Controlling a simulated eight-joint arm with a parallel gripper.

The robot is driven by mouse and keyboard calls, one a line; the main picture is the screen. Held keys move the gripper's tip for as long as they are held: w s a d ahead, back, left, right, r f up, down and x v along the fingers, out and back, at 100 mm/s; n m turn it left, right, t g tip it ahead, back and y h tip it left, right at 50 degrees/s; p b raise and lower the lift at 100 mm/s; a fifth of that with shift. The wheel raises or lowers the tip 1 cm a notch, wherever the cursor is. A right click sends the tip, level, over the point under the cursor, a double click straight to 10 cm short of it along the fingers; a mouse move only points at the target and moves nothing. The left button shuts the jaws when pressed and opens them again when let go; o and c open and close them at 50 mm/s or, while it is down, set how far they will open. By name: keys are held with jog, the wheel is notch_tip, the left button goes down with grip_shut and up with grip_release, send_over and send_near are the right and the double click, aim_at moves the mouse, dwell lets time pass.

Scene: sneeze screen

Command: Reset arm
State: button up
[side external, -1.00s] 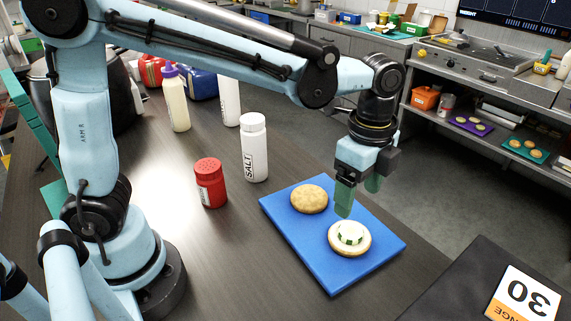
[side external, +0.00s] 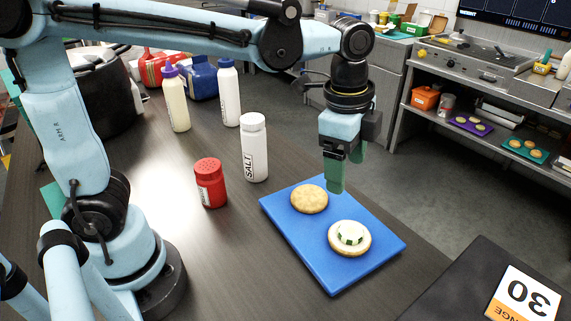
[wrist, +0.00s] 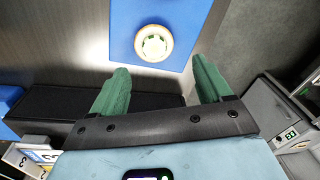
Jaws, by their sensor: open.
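My gripper (side external: 346,172) has green fingers and hangs above the blue board, open and empty. In the wrist view its two fingers (wrist: 160,82) stand wide apart with nothing between them. The blue board (side external: 378,245) lies on the dark table and also shows in the wrist view (wrist: 192,22). On it are a plain bun half (side external: 309,199) and, nearer the front, a bun half with a white topping and green pieces (side external: 350,239). The topped bun half also shows in the wrist view (wrist: 153,43), ahead of the fingertips.
A red shaker (side external: 210,184), a white salt bottle (side external: 254,148), a cream bottle with purple cap (side external: 176,102) and another white bottle (side external: 227,92) stand left of the board. A dark surface with a "30" sign (side external: 523,298) is at front right.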

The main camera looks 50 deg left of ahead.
jog(key=s+a+f+n+t, duration=0.3)
jog(key=s+a+n+t, duration=0.3)
jog(key=a+n, duration=0.6)
jog(key=shift+n, duration=0.9)
